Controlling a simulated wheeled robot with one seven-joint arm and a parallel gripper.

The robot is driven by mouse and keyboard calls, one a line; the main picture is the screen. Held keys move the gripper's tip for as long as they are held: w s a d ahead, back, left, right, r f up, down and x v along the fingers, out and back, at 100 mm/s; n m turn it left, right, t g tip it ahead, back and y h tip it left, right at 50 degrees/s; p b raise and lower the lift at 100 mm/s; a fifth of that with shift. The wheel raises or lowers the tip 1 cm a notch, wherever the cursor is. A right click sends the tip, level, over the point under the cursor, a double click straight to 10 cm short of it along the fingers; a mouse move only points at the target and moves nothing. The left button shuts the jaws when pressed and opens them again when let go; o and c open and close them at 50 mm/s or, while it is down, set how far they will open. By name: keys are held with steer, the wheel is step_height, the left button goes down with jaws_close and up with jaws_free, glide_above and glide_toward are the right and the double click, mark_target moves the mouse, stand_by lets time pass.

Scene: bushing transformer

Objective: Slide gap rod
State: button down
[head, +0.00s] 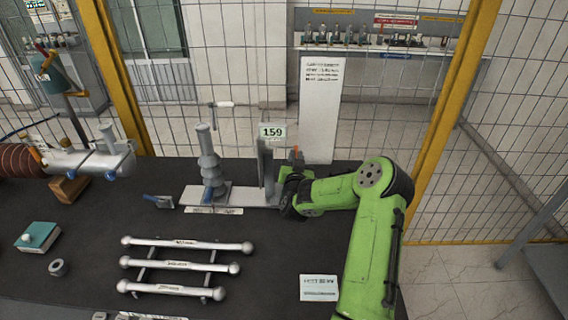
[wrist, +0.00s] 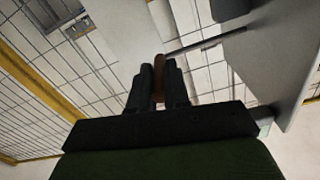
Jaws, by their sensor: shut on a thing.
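A grey fixture (head: 222,196) stands on the dark table, with a ribbed post on the left and a flat upright plate (head: 263,165) bearing the sign 159 on the right. A thin rod with a pale handle (head: 221,104) rises above the fixture. My gripper (head: 291,178) is at the right side of the upright plate. In the wrist view my gripper (wrist: 160,86) is shut on a brown-orange handle (wrist: 159,68). A thin grey rod (wrist: 205,43) runs from near the handle toward the grey plate at upper right. Whether this is the gap rod, I cannot tell.
Several grey rods with ball ends (head: 180,264) lie on a rack at the front. A teal box (head: 37,236) and a ring (head: 58,267) lie at left, near a large bushing (head: 85,162). A mesh fence stands behind the table.

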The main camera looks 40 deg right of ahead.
steer(key=s+d+b, duration=0.6)
steer(key=d+b, duration=0.2)
steer(key=b, duration=0.3)
steer(key=shift+s+d, duration=0.3)
steer(key=shift+d, duration=0.05)
steer(key=c, duration=1.1)
jaws_free()
steer(key=b+v, duration=0.5)
steer(key=v, duration=1)
steer(key=shift+s+a, duration=0.25)
